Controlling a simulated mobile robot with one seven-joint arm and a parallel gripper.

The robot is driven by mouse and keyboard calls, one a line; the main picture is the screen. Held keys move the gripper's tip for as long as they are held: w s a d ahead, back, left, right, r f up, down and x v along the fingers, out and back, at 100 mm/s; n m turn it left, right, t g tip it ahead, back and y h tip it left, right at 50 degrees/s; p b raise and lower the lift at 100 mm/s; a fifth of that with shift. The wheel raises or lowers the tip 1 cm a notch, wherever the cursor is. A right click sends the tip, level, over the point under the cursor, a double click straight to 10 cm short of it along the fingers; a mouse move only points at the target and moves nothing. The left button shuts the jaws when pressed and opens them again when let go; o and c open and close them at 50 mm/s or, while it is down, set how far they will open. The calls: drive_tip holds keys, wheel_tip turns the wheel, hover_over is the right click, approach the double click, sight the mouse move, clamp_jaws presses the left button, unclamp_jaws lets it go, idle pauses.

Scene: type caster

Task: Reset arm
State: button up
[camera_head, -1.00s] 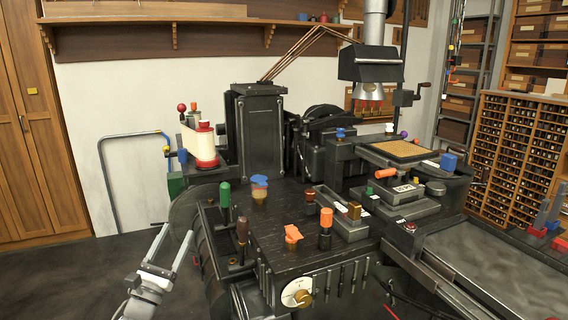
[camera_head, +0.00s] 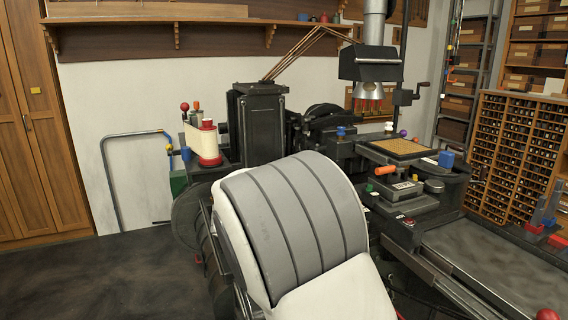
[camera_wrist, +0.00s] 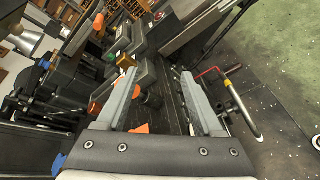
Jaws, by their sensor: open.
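My gripper (camera_wrist: 158,73) shows in the wrist view with its two grey fingers spread apart. It is open and I see nothing held between the fingers. Behind the fingers are the black machine's deck, orange knobs and a brass-coloured block (camera_wrist: 125,61). In the head view my gripper is not visible. A white and grey link of my arm fills the lower middle and hides the front deck of the black type caster (camera_head: 262,130) with its knobs and levers.
A red-and-cream spool (camera_head: 204,145) stands at the machine's left. A tan square plate (camera_head: 403,149) and an orange handle (camera_head: 385,170) sit on its right side. A type cabinet (camera_head: 510,140) stands at far right. Floor (camera_head: 90,275) at left is clear. A bent metal handle (camera_wrist: 243,108) shows in the wrist view.

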drive_tip(key=s+d+r+m+g+y, duration=0.1)
drive_tip(key=s+d+m+g+y, duration=0.2)
drive_tip(key=s, duration=0.4)
drive_tip(key=s+d+m+g+y, duration=0.1)
drive_tip(key=s+d+m+y, duration=0.25)
drive_tip(key=s+d, duration=0.35)
drive_tip(key=s+a+m+t+y, duration=0.35)
drive_tip(key=s+m+y, duration=0.35)
drive_tip(key=s, duration=1)
wheel_tip(320, 180, down, 10)
drive_tip(key=h+b, duration=0.1)
drive_tip(key=b, duration=0.9)
wheel_tip(320, 180, up, 22)
drive_tip(key=p, duration=2.1)
drive_tip(key=shift+a+r+m, duration=0.15)
drive_tip(key=shift+a+m, duration=0.3)
